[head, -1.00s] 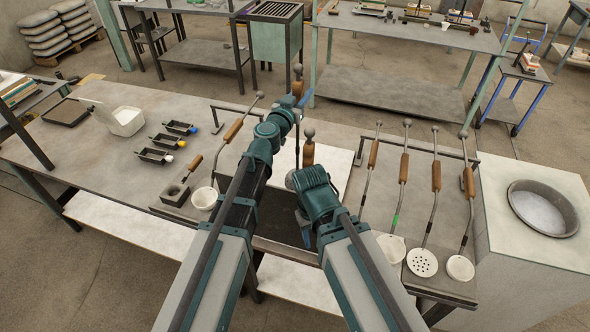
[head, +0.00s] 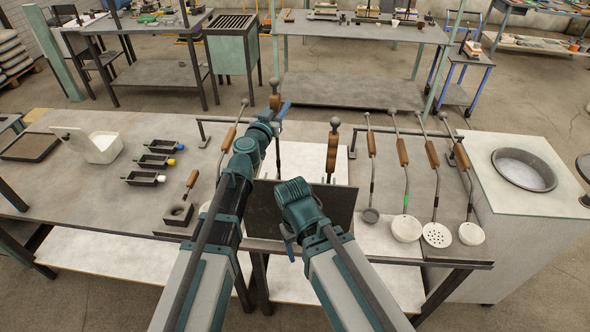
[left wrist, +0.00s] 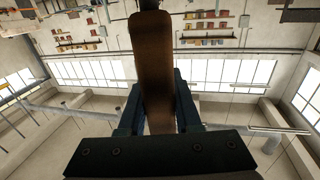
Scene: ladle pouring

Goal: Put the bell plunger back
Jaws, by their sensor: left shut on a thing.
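My left gripper (head: 275,109) is shut on the brown wooden handle (head: 275,102) of a long tool with a grey ball top. I take this tool for the bell plunger; its thin shaft hangs down, and its lower end is hidden behind my arm and a dark panel. The handle (left wrist: 152,65) also stands between the fingers in the left wrist view. A second ball-topped handle (head: 333,150) stands upright to the right, its lower end hidden. My right gripper (head: 289,243) is low in front of the dark panel (head: 342,212), apart from both handles; its jaws are unclear.
Several ladles lean on the right rack bar (head: 400,130), including a perforated one (head: 436,235). Another ladle (head: 229,138) leans on the left rack. A round basin (head: 524,170) is at right.

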